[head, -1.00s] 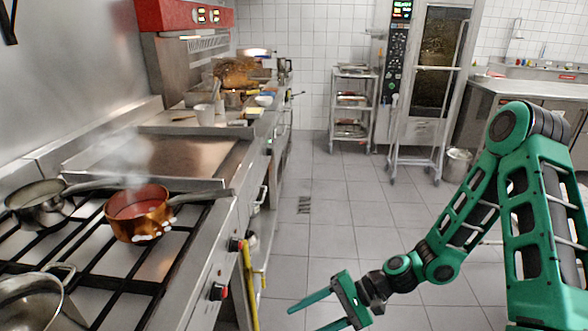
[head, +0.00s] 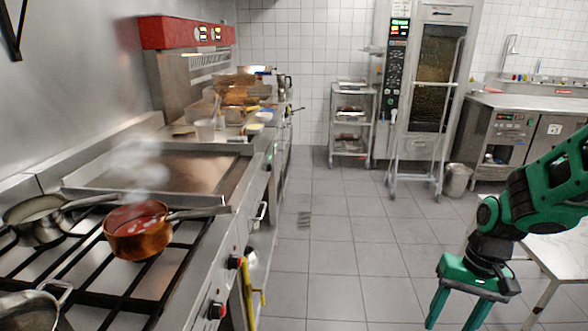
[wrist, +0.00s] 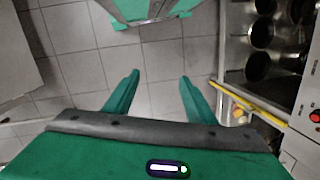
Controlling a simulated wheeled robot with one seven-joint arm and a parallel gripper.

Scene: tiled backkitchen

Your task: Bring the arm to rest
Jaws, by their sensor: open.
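My gripper (head: 452,312) is at the lower right of the head view, over the tiled floor and beside a low white-topped table. Its two green fingers point down and stand apart with nothing between them. My green arm comes in from the right edge, and part of it is outside the picture. In the wrist view my gripper (wrist: 158,88) also shows, its fingers spread over bare grey floor tiles.
A stove with a copper pot (head: 138,232) and a steel pan (head: 40,222) runs along the left. A white-topped table (head: 562,252) stands at right. A wire trolley (head: 350,125) and oven stand at the back. The middle floor is clear.

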